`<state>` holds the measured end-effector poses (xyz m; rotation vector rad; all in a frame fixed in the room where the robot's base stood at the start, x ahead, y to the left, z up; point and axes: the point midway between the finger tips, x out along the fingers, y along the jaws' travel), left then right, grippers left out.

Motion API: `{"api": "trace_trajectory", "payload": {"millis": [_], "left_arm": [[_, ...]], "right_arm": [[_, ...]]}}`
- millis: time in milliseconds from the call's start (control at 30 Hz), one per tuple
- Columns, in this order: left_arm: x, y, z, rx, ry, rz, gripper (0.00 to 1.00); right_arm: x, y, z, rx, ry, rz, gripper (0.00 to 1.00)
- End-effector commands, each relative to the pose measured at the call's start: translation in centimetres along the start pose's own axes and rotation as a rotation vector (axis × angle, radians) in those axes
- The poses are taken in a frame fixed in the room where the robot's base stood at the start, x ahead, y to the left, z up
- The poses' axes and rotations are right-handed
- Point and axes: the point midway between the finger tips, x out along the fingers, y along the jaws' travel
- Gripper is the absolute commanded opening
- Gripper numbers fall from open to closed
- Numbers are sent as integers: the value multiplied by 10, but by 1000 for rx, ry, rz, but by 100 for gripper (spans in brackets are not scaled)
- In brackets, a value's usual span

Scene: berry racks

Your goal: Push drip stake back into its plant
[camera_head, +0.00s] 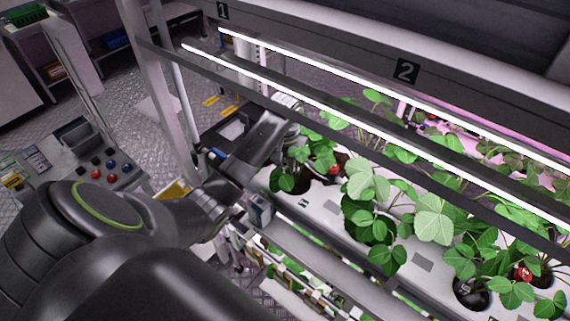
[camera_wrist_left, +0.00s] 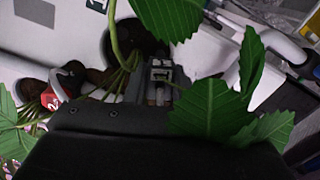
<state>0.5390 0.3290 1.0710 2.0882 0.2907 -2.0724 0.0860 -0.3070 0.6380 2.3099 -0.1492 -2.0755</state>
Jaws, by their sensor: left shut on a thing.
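My left gripper (camera_head: 282,138) reaches over the near end of the white planting gutter (camera_head: 422,262), beside the first strawberry plant (camera_head: 287,178). In the left wrist view the gripper (camera_wrist_left: 160,84) is shut in front of a dark planting hole (camera_wrist_left: 140,42), with stems close beside it. It appears shut on the drip stake, which is largely hidden by the jaws and leaves. I cannot tell how deep the stake sits. A red tag marked 2 (camera_wrist_left: 54,93) stands in the neighbouring hole. My right gripper is out of view.
Bright light bars (camera_head: 370,120) and a dark rail (camera_head: 345,145) run above the plants, close to my left arm. Leaves (camera_wrist_left: 212,108) crowd the wrist view. A control panel (camera_head: 105,172) stands at the left, with open floor beyond.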

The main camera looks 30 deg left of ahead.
Motion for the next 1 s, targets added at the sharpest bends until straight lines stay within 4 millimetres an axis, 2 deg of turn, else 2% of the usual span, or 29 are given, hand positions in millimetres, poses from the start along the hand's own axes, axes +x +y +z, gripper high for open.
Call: {"api": "trace_trajectory", "payload": {"millis": [633, 667, 700, 833, 1000], "left_arm": [[19, 0, 0, -1, -1, -1, 0], [18, 0, 0, 0, -1, -1, 27], [18, 0, 0, 0, -1, 0, 32], [18, 0, 0, 0, -1, 0, 48], [18, 0, 0, 0, -1, 0, 50]], "right_arm": [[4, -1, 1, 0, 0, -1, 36], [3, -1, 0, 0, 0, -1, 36], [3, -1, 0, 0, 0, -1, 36], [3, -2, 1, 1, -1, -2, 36], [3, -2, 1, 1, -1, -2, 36]]}}
